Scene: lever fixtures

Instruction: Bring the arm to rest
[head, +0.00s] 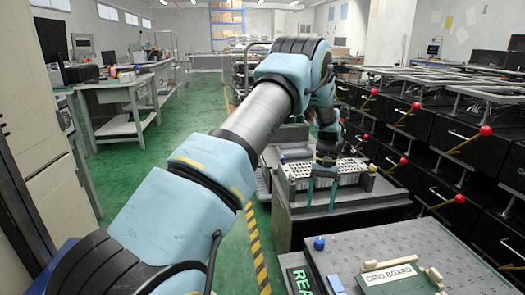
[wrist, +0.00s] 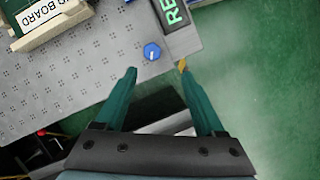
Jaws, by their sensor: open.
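My arm (head: 262,115) reaches forward across the head view from the lower left, bends at the far end and points down. My gripper (head: 322,203) hangs over the grey fixtures, its two green fingers apart. In the wrist view my gripper (wrist: 157,68) is open, with nothing between the fingers. A blue knob (wrist: 152,51) on a grey perforated plate (wrist: 75,85) shows just beyond the fingertips; the knob also shows in the head view (head: 319,243). A small yellow patch shows at the right fingertip; I cannot tell what it is.
A "GRID BOARD" block (head: 390,272) lies on the near plate (head: 350,248), beside a lit green-lettered panel (head: 299,279). Black cabinets with red-knobbed yellow levers (head: 457,199) line the right. Benches (head: 125,90) stand at left. Green floor (head: 190,100) is open between.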

